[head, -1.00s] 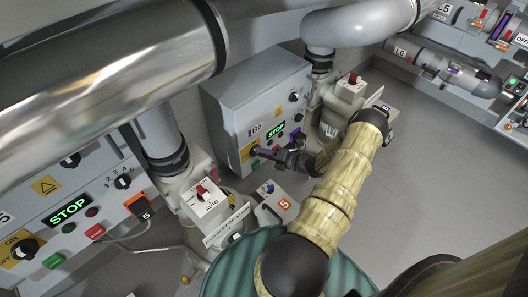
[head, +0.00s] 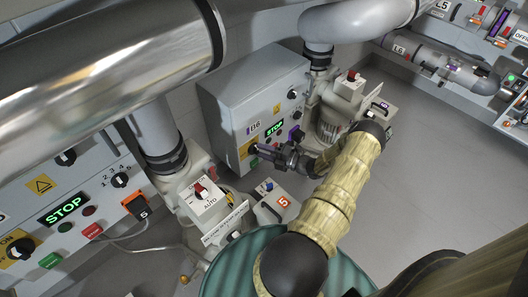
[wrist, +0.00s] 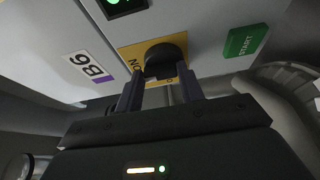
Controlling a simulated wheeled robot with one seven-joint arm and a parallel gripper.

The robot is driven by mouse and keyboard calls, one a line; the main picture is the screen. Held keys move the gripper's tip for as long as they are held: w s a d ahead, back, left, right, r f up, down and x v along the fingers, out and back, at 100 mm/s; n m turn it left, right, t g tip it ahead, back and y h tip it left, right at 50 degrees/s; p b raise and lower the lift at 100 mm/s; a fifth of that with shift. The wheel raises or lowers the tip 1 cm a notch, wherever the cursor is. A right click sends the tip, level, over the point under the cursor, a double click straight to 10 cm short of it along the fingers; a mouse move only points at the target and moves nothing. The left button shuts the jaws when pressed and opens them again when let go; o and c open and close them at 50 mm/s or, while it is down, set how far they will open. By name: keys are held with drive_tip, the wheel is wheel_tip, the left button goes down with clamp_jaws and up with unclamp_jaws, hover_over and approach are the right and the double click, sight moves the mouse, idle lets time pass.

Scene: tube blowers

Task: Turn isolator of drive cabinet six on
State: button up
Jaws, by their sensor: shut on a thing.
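Drive cabinet six (head: 225,110), a grey box labelled B6 (head: 253,128), stands in the middle of the head view. Its isolator is a black knob on a yellow plate (head: 243,152) low on the front. My gripper (head: 258,149) reaches it from the right and hides most of the knob. In the wrist view the knob (wrist: 160,62) sits between the two fingers of my gripper (wrist: 160,92), which are shut on it. The yellow plate (wrist: 130,52) shows part of a word. The knob's exact angle is hard to read.
A green START button (wrist: 245,41) is beside the knob in the wrist view. The cabinet's STOP display (head: 275,127) is lit green. Cabinet five (head: 40,190) stands at left. A blower (head: 335,115) and pipes flank cabinet six. Grey floor (head: 440,150) is clear at right.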

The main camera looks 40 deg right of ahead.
drive_tip(key=o, duration=1)
drive_tip(key=p+v, duration=0.3)
drive_tip(key=v, duration=1.4)
drive_tip(key=shift+s, duration=0.2)
drive_tip(key=shift+d+f, duration=0.1)
drive_tip(key=shift+f, duration=0.05)
